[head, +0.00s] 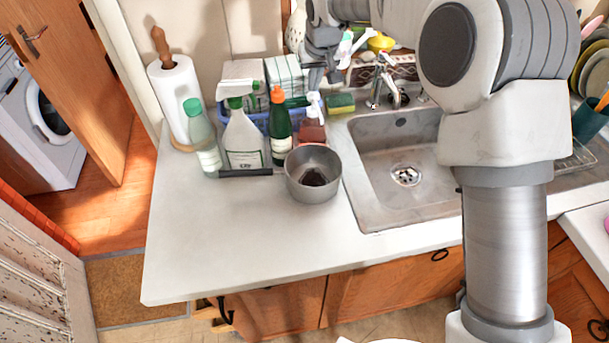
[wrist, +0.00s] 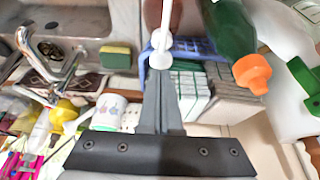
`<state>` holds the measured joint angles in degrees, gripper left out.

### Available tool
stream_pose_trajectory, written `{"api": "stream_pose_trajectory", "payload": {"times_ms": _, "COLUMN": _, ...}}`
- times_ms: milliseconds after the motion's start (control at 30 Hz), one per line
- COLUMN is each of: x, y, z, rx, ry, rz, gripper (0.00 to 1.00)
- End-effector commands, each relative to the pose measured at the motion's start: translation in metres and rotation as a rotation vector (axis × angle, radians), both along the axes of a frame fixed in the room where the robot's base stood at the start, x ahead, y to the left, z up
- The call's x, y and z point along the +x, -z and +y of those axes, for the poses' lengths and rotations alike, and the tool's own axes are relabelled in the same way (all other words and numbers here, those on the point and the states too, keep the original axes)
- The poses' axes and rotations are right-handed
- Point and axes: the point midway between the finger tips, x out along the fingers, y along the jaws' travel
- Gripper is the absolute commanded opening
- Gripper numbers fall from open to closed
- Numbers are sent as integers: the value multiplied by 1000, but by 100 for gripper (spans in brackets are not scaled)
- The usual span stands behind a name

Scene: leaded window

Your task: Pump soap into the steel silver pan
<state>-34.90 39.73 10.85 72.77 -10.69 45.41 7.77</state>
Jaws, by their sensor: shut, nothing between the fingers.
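The steel pan (head: 300,185) stands on the counter left of the sink, with something dark inside it. The soap dispenser (head: 311,131), reddish-brown with a white pump head, stands directly behind the pan. My gripper (head: 317,82) is shut and empty, pointing down just above the pump head. In the wrist view the closed fingertips (wrist: 160,75) overlap the edge of the white pump head (wrist: 160,59). I cannot tell whether they touch it. The white nozzle points toward the top of that view.
A green bottle with an orange cap (head: 280,130), a spray bottle (head: 243,135) and a paper towel roll (head: 178,95) stand to the left. A sponge (head: 341,103), tap (head: 382,80) and sink (head: 400,205) are to the right. The front left counter is clear.

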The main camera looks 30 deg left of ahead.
Motion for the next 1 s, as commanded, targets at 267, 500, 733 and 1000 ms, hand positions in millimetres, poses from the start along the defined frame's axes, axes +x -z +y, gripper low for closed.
{"api": "stream_pose_trajectory", "payload": {"times_ms": 267, "x": 0, "y": 12, "z": 0, "rx": 0, "ry": 0, "rz": 0, "gripper": 0}}
{"api": "stream_pose_trajectory", "payload": {"times_ms": 500, "x": 0, "y": 21, "z": 0, "rx": -1, "ry": 0, "rz": 2, "gripper": 0}}
{"api": "stream_pose_trajectory", "payload": {"times_ms": 733, "x": -1, "y": 24, "z": 0, "rx": -3, "ry": 0, "rz": 3, "gripper": 0}}
{"api": "stream_pose_trajectory", "payload": {"times_ms": 1000, "x": -1, "y": 19, "z": -1, "rx": -4, "ry": 0, "rz": 5, "gripper": 0}}
